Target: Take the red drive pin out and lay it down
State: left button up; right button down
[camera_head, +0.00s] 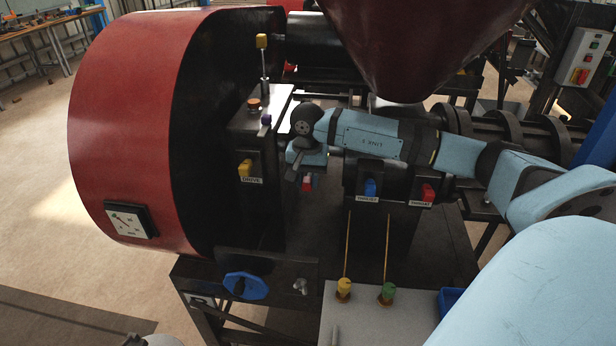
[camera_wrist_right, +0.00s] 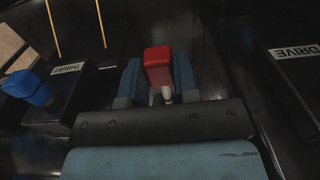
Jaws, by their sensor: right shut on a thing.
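My right gripper (camera_head: 307,172) is shut on a red pin (camera_wrist_right: 158,62) between the DRIVE housing and the THRUST housing. In the right wrist view the red block-shaped head sits between the two blue-grey fingers of the gripper (camera_wrist_right: 160,84), with a short pale shank below it. In the head view only a small bit of the red pin (camera_head: 307,184) shows under the gripper. I cannot tell whether its far end is in a hole or free. The DRIVE housing (camera_head: 261,134) has a yellow knob (camera_head: 244,168) above its label. My left gripper is not in view.
A blue knob (camera_head: 370,187) and a red knob (camera_head: 427,193) stand on the housing right of the gripper. The large red drum (camera_head: 120,110) is at left and the red hopper (camera_head: 400,45) hangs above. A pale tray surface (camera_head: 385,325) with yellow and green knobs lies in front.

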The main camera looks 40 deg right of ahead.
jog(key=shift+a, duration=0.1)
dwell(0.3)
jog(key=shift+s+a, duration=0.9)
jog(key=shift+a, duration=0.15)
